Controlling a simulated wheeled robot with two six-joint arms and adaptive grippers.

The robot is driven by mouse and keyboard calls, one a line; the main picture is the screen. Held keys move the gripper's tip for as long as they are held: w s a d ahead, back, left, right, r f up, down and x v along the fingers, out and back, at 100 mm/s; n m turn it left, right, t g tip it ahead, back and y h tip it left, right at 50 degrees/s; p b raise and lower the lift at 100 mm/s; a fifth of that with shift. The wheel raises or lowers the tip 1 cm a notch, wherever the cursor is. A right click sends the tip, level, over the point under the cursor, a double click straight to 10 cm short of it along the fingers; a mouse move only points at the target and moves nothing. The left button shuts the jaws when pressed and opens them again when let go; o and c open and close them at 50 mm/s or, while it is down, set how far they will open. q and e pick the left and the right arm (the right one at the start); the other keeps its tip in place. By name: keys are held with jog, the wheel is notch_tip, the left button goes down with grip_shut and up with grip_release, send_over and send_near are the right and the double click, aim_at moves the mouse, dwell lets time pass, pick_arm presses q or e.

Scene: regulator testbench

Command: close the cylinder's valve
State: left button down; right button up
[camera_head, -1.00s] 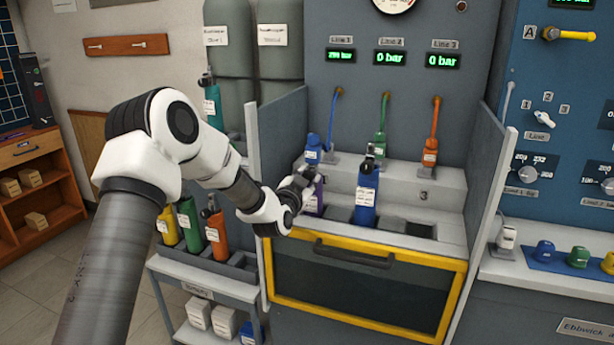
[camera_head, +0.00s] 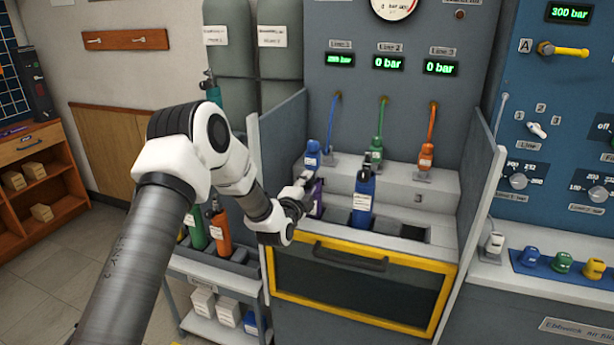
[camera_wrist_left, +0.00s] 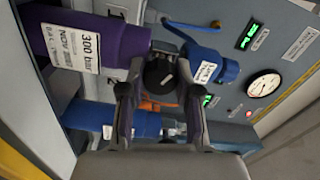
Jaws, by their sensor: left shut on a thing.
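The purple cylinder (camera_head: 316,197) stands in the bench's left slot, partly hidden by my left gripper (camera_head: 303,182) at its top. In the left wrist view, the purple cylinder (camera_wrist_left: 95,42) has a white "300 bar" label. Its round black valve knob (camera_wrist_left: 158,76) sits between the two fingers of my left gripper (camera_wrist_left: 154,82), which is shut on it. A blue connector (camera_wrist_left: 212,68) with a hose is close beside the knob; it also shows in the head view (camera_head: 312,155). My right gripper is not in view.
Grey side panels (camera_head: 280,140) flank the bench. A rack (camera_head: 235,268) with green and orange cylinders stands at the left.

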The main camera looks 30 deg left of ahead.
pick_arm(q)
jog(key=m+p, duration=0.6)
jog(key=m, duration=0.1)
jog(key=shift+r, duration=0.15)
jog(key=m+p, duration=0.2)
jog(key=m, duration=0.1)
jog(key=shift+m, duration=0.3)
jog(key=shift+f+m+p, duration=0.2)
jog(key=shift+m+p, duration=0.7)
jog(key=shift+m, duration=0.1)
jog(key=c, duration=0.8)
grip_release()
jog(key=shift+f, duration=0.1)
jog(key=v, duration=1.2)
